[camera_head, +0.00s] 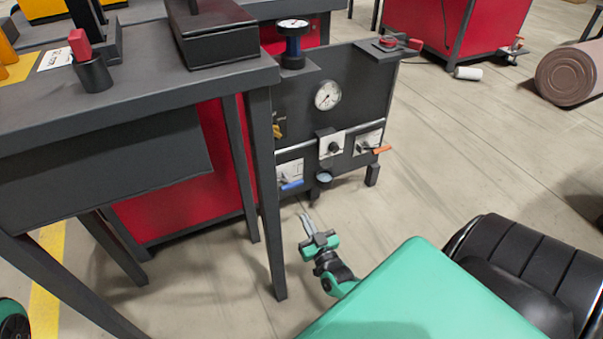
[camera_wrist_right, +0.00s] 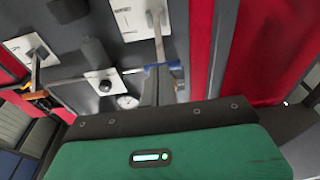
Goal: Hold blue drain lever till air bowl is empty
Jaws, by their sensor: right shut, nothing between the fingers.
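The blue drain lever (camera_head: 292,185) is at the lower left of the dark panel in the head view. My right gripper (camera_head: 304,216) is shut and empty, low in front of the panel, just below the lever in the picture. In the right wrist view the blue lever (camera_wrist_right: 161,67) shows at the tips of the shut fingers (camera_wrist_right: 156,78); I cannot tell whether they touch. A small round bowl (camera_head: 324,176) hangs under the middle of the panel, probably the air bowl; its contents cannot be made out. My left gripper is not in view.
The panel also has a gauge (camera_head: 328,95), a black knob (camera_head: 334,148) and an orange lever (camera_head: 382,150). A dark table (camera_head: 130,90) stands at left, its leg (camera_head: 268,200) close to my right gripper. Open floor lies to the right.

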